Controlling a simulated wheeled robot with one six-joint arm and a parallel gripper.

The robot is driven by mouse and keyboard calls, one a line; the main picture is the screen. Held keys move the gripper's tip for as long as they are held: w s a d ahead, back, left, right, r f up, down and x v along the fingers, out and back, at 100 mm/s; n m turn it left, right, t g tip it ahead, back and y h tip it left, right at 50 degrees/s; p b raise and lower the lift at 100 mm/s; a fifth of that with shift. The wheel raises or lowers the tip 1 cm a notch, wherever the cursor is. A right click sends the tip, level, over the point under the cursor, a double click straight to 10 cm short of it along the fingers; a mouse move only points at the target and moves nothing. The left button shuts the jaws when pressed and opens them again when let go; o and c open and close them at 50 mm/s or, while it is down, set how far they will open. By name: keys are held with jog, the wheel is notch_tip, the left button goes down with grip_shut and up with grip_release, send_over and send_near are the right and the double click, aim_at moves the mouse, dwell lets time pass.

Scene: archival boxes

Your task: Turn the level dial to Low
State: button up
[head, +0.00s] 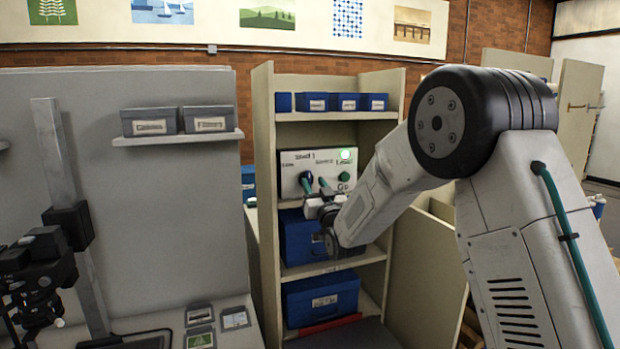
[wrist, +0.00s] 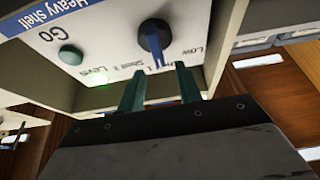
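The level dial (wrist: 151,33) is a round black knob with a blue pointer on a pale control panel (wrist: 105,30). In the wrist view its pointer aims down toward the gap between my fingertips, and the word Low is printed to its right. In the head view the dial (head: 306,182) is at the panel's left. My gripper (wrist: 159,68) has two green fingers set apart, with nothing visibly held between them. The tips are close to the pointer's end; I cannot tell if they touch it. My gripper (head: 324,186) is in front of the panel in the head view.
A green Go button (wrist: 70,54) and a lit green lamp (wrist: 98,80) share the panel. The panel sits in a shelf unit (head: 264,130) between side walls. A blue box (head: 300,240) is just below, and a row of small blue boxes (head: 345,102) is above.

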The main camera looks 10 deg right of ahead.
aim_at(309, 175)
jog(key=shift+x, duration=2.2)
grip_shut()
jog(key=shift+f, duration=0.1)
